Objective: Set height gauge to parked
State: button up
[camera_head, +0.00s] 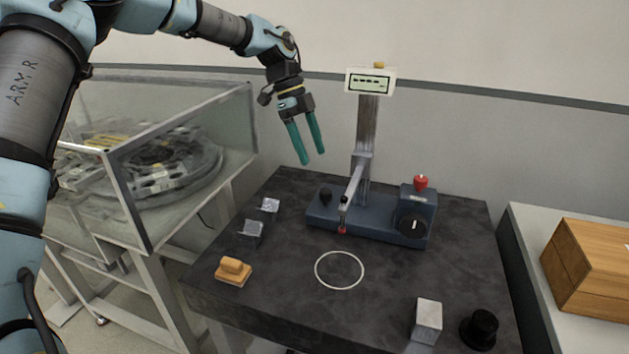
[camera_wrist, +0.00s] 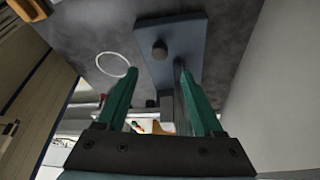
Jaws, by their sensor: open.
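The height gauge stands at the back of the dark stone table, with a blue-grey base (camera_head: 375,222), an upright metal column (camera_head: 366,135) and a display (camera_head: 370,82) showing dashes. Its arm slants down to the front and ends in a red tip (camera_head: 342,230) above the table. A red knob (camera_head: 421,182) and a black dial (camera_head: 412,226) with a light mark sit on the base's right block. My gripper (camera_head: 313,162) is open and empty, above and left of the gauge. The wrist view shows its green fingers (camera_wrist: 160,95) apart, with the gauge base (camera_wrist: 172,55) beyond them.
A white ring (camera_head: 340,288) is marked on the dark table (camera_head: 300,317). A wooden-handled block (camera_head: 233,270), two small metal blocks (camera_head: 251,232), a grey block (camera_head: 427,320) and a black knob-shaped piece (camera_head: 480,329) stand around it. A glass-walled case (camera_head: 185,190) is left; a wooden box (camera_head: 590,268) is right.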

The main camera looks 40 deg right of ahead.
aim_at(325, 190)
jog(key=p+x, duration=0.2)
jog(key=x, duration=0.7)
jog(key=shift+s+f+p, duration=0.1)
jog(key=shift+f+p, duration=0.3)
grip_shut()
dwell(0.9)
